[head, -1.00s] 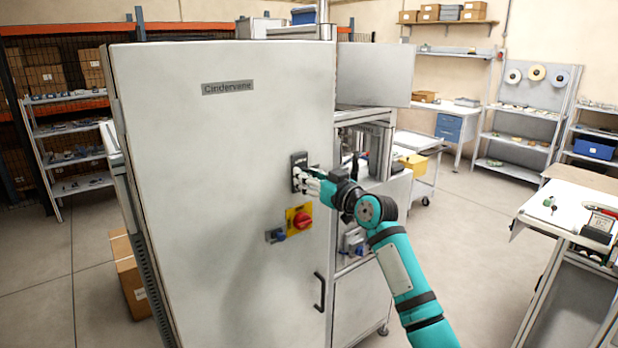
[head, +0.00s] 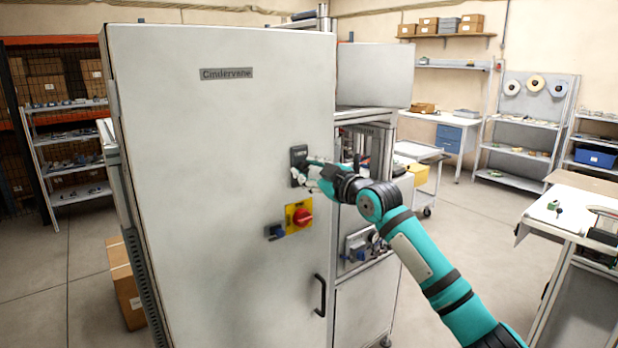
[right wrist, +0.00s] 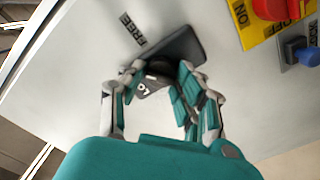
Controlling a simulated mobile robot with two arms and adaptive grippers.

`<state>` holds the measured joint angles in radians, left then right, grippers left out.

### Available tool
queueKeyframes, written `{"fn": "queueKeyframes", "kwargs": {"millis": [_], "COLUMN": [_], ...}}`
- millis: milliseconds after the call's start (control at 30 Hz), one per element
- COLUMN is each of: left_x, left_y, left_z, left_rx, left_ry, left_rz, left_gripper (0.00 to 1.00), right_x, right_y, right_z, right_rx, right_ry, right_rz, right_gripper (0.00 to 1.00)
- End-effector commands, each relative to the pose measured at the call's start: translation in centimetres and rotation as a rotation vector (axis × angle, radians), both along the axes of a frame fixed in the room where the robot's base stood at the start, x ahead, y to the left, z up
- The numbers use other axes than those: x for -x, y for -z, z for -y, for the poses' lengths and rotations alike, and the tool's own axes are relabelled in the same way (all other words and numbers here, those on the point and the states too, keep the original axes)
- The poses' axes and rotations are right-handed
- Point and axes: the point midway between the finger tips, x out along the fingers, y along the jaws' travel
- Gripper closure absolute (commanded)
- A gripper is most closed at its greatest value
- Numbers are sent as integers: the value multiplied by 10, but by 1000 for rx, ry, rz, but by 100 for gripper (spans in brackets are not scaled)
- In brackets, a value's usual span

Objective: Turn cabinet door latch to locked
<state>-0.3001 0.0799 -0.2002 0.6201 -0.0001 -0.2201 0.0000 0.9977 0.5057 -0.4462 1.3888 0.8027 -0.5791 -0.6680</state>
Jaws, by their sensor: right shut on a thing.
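The tall pale cabinet door (head: 220,140) faces me, with a dark latch (head: 298,155) near its right edge. My right gripper (head: 308,173) is at the latch, its fingers closed around the handle part. In the right wrist view the dark latch (right wrist: 182,47) sits between and beyond the fingertips (right wrist: 160,76). A FREE label (right wrist: 132,30) is readable beside it. My left gripper is not in view.
Below the latch are a red rotary switch on a yellow plate (head: 299,214), a small blue-grey knob (head: 275,232) and a black door handle (head: 320,295). A machine frame (head: 365,240) stands right of the door. A bench (head: 585,208) is at far right.

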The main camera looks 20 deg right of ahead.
Motion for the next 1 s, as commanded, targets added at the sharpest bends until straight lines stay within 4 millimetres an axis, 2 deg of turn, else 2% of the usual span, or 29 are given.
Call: {"fn": "queueKeyframes", "kwargs": {"millis": [267, 700, 1000], "left_x": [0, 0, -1], "left_y": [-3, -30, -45], "left_z": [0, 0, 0], "left_rx": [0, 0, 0], "left_ry": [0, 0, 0], "left_rz": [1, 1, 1], "left_gripper": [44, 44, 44], "right_x": [0, 0, 0], "right_y": [0, 0, 1], "right_z": [0, -1, -1], "right_rx": [250, 623, 791], "right_ry": [0, -2, -3], "right_rz": [87, 220, 281], "right_gripper": [100, 100, 100]}}
